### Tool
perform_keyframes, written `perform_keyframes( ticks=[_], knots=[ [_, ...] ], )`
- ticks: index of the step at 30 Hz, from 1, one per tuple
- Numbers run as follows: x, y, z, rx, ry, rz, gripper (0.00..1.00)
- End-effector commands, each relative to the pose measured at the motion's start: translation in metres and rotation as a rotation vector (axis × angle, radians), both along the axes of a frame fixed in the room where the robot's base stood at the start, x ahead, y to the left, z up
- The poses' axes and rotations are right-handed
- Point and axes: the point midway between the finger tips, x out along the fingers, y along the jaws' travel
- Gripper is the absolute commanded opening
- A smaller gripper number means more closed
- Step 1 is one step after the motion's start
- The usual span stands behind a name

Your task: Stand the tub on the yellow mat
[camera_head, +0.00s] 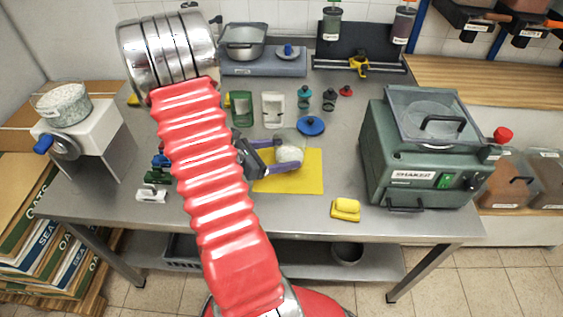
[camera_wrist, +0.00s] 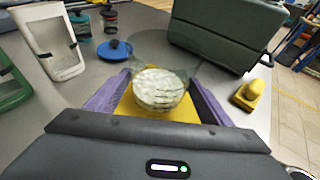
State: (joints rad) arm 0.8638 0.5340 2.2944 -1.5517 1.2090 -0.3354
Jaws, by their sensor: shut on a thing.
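The tub (camera_wrist: 158,90) is a clear container with whitish contents. It is between the purple fingers of my gripper (camera_wrist: 155,98) in the wrist view, and the gripper is shut on it. In the head view the tub (camera_head: 289,153) shows over the far part of the yellow mat (camera_head: 300,183), with my gripper (camera_head: 285,162) reaching it from the left. The mat also shows behind and below the tub in the wrist view (camera_wrist: 183,112). I cannot tell whether the tub's base touches the mat. My red arm hides part of the table on the left.
A blue lid (camera_head: 311,125) lies just beyond the mat. The green shaker machine (camera_head: 425,150) stands to the right. A yellow block-like item (camera_head: 345,209) lies near the front edge. Green (camera_head: 241,108) and white (camera_head: 273,110) holders stand behind. The mat's front part is bare.

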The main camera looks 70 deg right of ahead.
Motion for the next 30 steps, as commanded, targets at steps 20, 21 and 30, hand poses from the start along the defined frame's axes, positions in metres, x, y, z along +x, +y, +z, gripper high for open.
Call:
perform_keyframes(
  ticks=[20, 21, 30],
  knots=[
    [0.000, 0.000, -0.037, 0.000, 0.000, 0.001, 0.50],
    [0.000, 0.000, -0.037, 0.000, 0.000, 0.001, 0.50],
    [0.001, 0.000, -0.039, 0.000, 0.000, 0.002, 0.89]
  ],
)
